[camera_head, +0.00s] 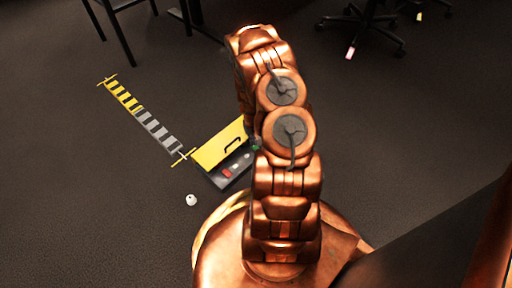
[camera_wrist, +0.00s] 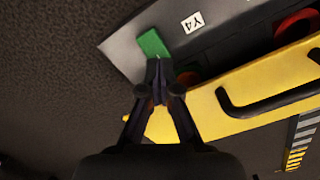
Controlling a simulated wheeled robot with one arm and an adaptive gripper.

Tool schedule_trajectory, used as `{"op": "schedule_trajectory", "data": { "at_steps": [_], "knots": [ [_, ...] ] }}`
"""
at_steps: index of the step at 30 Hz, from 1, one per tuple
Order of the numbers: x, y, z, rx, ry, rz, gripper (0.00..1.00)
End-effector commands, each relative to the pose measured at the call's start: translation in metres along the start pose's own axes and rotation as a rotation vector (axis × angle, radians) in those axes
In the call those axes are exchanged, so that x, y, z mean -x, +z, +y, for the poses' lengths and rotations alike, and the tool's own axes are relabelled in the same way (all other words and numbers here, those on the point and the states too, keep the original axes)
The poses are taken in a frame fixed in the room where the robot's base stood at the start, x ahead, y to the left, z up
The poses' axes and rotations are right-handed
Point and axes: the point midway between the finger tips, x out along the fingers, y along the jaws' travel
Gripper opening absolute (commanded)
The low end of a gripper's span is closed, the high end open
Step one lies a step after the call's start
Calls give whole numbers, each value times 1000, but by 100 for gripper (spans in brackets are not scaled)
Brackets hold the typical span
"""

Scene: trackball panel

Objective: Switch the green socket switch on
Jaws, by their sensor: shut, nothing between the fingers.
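The green socket switch (camera_wrist: 152,42) is a small green block near the end of the grey panel face (camera_wrist: 122,42) in the wrist view. My gripper (camera_wrist: 159,66) is shut and empty, its tips just below the green switch in the picture; I cannot tell whether they touch it. A small green spot (camera_head: 256,146) shows beside my arm in the head view, at the panel's right end. My gripper is hidden behind my arm there. The switch's on or off position is not clear.
The panel has a yellow cover (camera_wrist: 235,98) with a black handle (camera_wrist: 268,100), a white label (camera_wrist: 194,22) and a red round part (camera_wrist: 297,23). In the head view, a white ball (camera_head: 191,200) and a striped strip (camera_head: 145,118) lie on open floor; chair legs (camera_head: 380,30) stand behind.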

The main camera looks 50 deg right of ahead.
Motion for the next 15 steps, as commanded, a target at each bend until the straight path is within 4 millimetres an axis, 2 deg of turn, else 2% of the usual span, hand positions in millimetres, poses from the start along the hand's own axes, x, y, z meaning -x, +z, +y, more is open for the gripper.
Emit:
{"op": "schedule_trajectory", "data": {
  "at_steps": [15],
  "knots": [
    [-6,0,0,0,0,0,0]
  ]
}}
